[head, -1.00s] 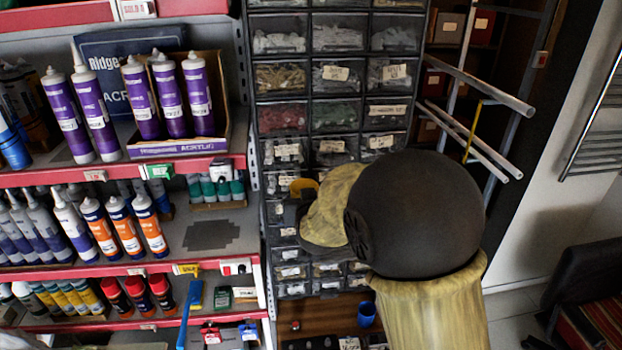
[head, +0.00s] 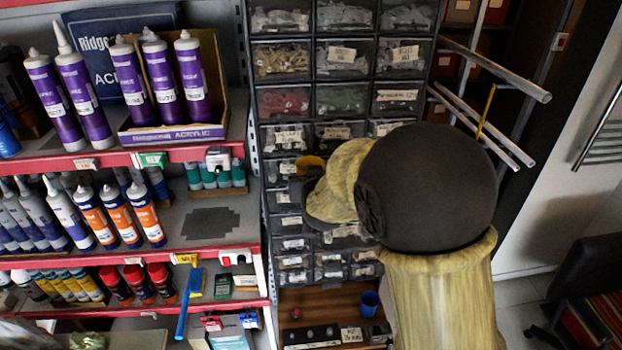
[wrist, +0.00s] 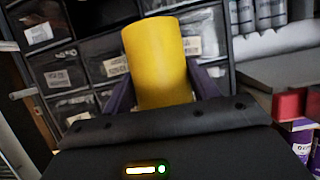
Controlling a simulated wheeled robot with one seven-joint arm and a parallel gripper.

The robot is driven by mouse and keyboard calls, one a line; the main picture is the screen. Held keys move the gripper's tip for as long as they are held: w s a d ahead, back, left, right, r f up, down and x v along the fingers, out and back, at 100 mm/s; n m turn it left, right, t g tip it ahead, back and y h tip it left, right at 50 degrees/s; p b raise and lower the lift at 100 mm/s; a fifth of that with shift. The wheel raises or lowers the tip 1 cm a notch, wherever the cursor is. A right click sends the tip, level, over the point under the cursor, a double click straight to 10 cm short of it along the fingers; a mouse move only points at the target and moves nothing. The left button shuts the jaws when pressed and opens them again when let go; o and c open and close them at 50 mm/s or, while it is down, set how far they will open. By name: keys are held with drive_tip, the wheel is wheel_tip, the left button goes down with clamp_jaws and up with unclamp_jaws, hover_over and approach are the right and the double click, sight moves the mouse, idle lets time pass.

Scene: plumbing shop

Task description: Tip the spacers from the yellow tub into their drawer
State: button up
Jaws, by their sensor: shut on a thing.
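The yellow tub (wrist: 157,62) is held between the two fingers of my gripper (wrist: 160,92) in the wrist view, in front of the drawer cabinet. My gripper is shut on it. In the head view only a small yellow patch of the tub (head: 311,162) shows beside my arm, which hides most of it and the gripper. The drawer cabinet (head: 283,165) has many small dark drawers with white labels. The spacers inside the tub cannot be seen, and I cannot tell which drawer is theirs.
Red-edged shelves (head: 120,158) with sealant tubes stand left of the cabinet. A blue cup (head: 369,303) stands on the wooden surface (head: 330,300) below the drawers. Pipes on a rack (head: 495,68) jut out at the right. A dark chair (head: 590,280) stands at lower right.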

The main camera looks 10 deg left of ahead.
drive_tip(key=shift+s+a+f+m+y+b, duration=0.15)
drive_tip(key=shift+m+y+b, duration=0.35)
drive_tip(key=shift+b, duration=0.7)
drive_tip(key=shift+w+f+m+y+b, duration=0.15)
drive_tip(key=shift+m+y+b, duration=0.15)
drive_tip(key=shift+m+b, duration=0.65)
drive_tip(key=shift+s+b, duration=0.1)
drive_tip(key=shift+b, duration=0.35)
